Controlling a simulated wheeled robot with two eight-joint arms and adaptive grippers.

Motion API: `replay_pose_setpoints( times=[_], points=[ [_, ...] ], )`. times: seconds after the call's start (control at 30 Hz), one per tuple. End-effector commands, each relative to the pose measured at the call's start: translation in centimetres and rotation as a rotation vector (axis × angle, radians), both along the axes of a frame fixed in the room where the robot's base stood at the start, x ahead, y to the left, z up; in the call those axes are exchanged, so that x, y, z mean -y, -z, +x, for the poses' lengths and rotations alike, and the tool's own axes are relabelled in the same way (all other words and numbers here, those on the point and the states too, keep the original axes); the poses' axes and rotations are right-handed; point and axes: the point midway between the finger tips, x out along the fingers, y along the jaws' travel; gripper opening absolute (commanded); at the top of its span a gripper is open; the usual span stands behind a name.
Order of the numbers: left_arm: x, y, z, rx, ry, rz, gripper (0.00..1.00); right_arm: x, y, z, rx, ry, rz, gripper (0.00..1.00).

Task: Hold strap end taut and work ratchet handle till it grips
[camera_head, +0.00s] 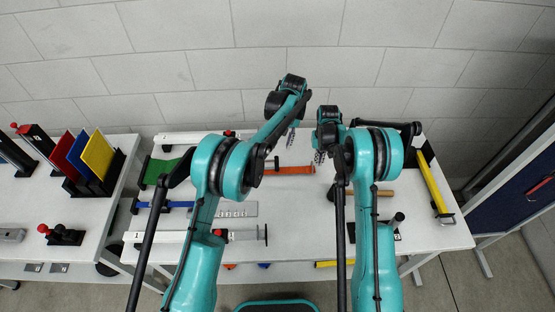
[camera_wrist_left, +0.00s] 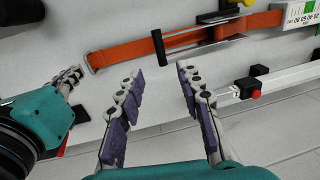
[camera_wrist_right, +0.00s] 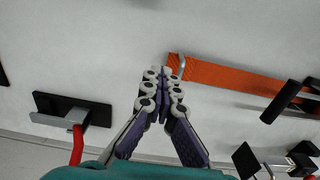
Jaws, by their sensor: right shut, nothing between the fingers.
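An orange strap (camera_head: 288,170) lies along the white table; it also shows in the left wrist view (camera_wrist_left: 125,52) and right wrist view (camera_wrist_right: 225,77). A metal end piece (camera_wrist_right: 181,66) sits at its near end in the right wrist view. A ratchet with a black bar handle (camera_wrist_left: 159,46) sits on the strap; the handle also shows in the right wrist view (camera_wrist_right: 282,101). My left gripper (camera_wrist_left: 158,75) is open and empty, facing the handle but apart from it. My right gripper (camera_wrist_right: 163,73) is shut and empty, beside the strap's end, not visibly holding it.
A white bar clamp (camera_wrist_left: 275,82) with a red knob lies close to my left gripper. A black block with a metal plate and red handle (camera_wrist_right: 75,140) is near my right gripper. A yellow bar (camera_head: 435,185) lies at the table's right; coloured panels (camera_head: 85,157) stand at left.

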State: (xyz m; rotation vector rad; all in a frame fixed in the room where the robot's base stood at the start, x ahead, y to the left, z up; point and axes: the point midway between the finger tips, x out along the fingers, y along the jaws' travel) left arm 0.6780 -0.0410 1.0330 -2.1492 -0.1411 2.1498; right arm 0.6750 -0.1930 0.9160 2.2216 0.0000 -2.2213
Motion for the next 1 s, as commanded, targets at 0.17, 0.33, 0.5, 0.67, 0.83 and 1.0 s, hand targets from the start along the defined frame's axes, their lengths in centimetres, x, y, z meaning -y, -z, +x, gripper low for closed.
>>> replay_pose_setpoints(
  times=[0.17,0.33,0.5,0.67,0.83,1.0],
  points=[
    [-0.5,3.5,0.0,0.0,-0.003,0.0,0.36,0.0,0.0,0.0,0.0,0.0,0.0,0.0],
    [-1.0,6.9,0.0,0.0,-0.003,0.0,0.36,0.0,0.0,0.0,0.0,0.0,0.0,0.0],
    [-1.3,9.4,0.0,0.0,-0.003,-0.001,0.36,0.0,0.0,0.0,0.0,0.0,0.0,0.0],
    [-1.4,10.5,0.0,0.0,-0.003,-0.001,0.36,0.0,0.0,0.0,0.0,0.0,0.0,0.0],
    [-1.5,10.6,0.0,0.0,-0.003,-0.001,0.36,0.0,0.0,0.0,0.0,0.0,0.0,0.0],
    [-1.5,10.6,0.0,0.001,-0.004,-0.001,0.23,0.0,0.0,0.0,0.0,0.0,0.0,0.0]
  ],
)
